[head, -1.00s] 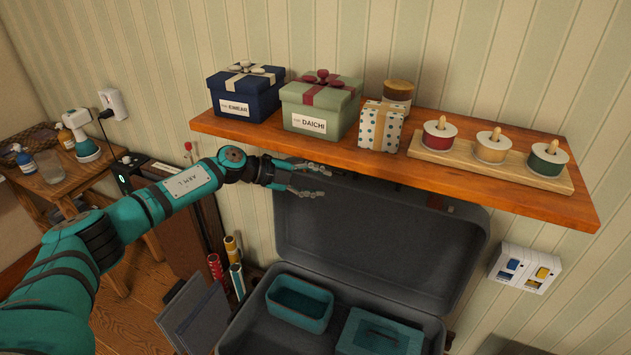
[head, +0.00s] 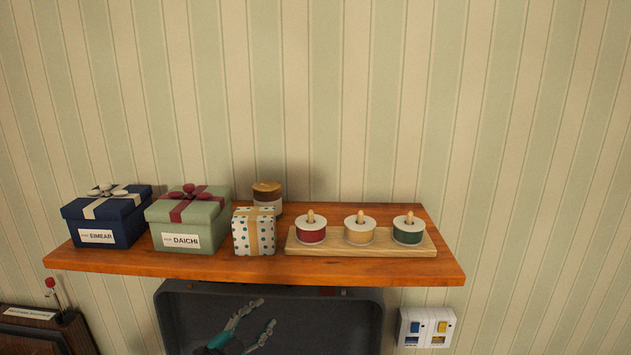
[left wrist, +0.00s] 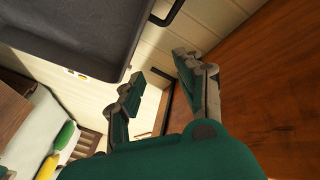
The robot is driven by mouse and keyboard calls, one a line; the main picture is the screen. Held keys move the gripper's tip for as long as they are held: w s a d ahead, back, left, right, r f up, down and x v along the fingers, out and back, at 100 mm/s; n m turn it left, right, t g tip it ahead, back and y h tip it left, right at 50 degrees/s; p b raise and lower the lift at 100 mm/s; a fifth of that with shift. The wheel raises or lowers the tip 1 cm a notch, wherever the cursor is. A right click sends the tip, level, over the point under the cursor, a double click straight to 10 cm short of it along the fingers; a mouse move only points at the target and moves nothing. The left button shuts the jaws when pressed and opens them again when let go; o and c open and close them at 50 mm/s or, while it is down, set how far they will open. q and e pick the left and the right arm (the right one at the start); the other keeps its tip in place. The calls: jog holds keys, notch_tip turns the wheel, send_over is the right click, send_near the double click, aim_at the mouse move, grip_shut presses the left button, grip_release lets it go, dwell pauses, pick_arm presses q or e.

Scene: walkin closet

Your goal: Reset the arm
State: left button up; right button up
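My left gripper (head: 263,314) shows at the bottom of the head view, below the shelf and in front of the dark open suitcase lid (head: 185,315). Its two fingers are apart with nothing between them. In the left wrist view the same gripper (left wrist: 156,76) is open and empty, with the dark suitcase (left wrist: 75,35) at the upper left and a brown wooden surface (left wrist: 270,80) at the right. Most of my left arm is out of the head view.
The wooden shelf (head: 350,270) above the gripper holds a blue gift box (head: 105,220), a green gift box (head: 190,222), a dotted box (head: 247,237), a round jar (head: 267,195) and a spool rack (head: 360,247). A wall switch panel (head: 428,328) is at the right.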

pick_arm(q)
jog(key=s+a+f+n+g+y, duration=0.3)
jog(key=s+f+n+g, duration=0.15)
jog(key=s, duration=0.85)
jog(key=s+a+f+n+g+y, duration=0.2)
jog(key=s+f+n+g+y, duration=0.3)
jog(key=s, duration=0.7)
jog(key=s+a+f+n+g+y, duration=0.1)
jog(key=s+a+f+n+g, duration=0.35)
jog(key=s, duration=0.85)
notch_tip(320, 180, down, 29)
jog(key=d+m+b, duration=0.2)
jog(key=s+a+f+b, duration=0.1)
jog(key=s+a+f, duration=0.2)
jog(key=s+f, duration=1.4)
jog(key=shift+s+a+f+g, duration=0.2)
jog(key=shift+s+f+g, duration=0.05)
jog(key=shift+f+g, duration=0.05)
